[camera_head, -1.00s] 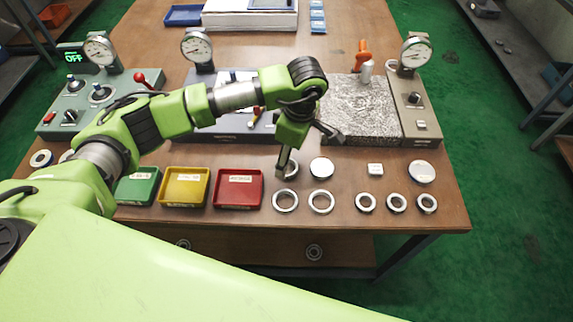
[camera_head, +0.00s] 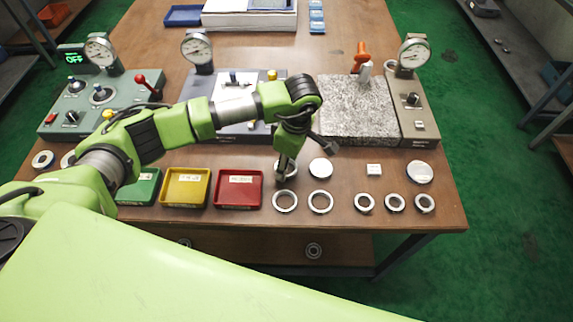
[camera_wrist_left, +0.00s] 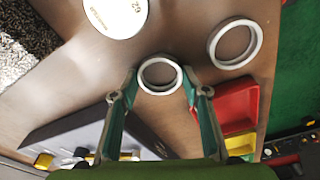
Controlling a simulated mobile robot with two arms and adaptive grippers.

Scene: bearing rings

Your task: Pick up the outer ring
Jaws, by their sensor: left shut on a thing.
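My left gripper (camera_head: 286,163) is low over the front of the table. In the left wrist view, its two fingers (camera_wrist_left: 160,80) stand on either side of a silver ring (camera_wrist_left: 160,91) and are shut on its outside. The ring appears at table height; I cannot tell if it touches the wood. In the head view this ring (camera_head: 293,172) is partly hidden behind the fingers. Two other silver rings (camera_head: 285,211) (camera_head: 320,212) lie flat just in front of it. My right gripper is not in view.
A white disc (camera_head: 320,168) lies right of the held ring. Red (camera_head: 238,206), yellow (camera_head: 185,203) and green trays are to the left. A granite plate (camera_head: 358,108) stands behind.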

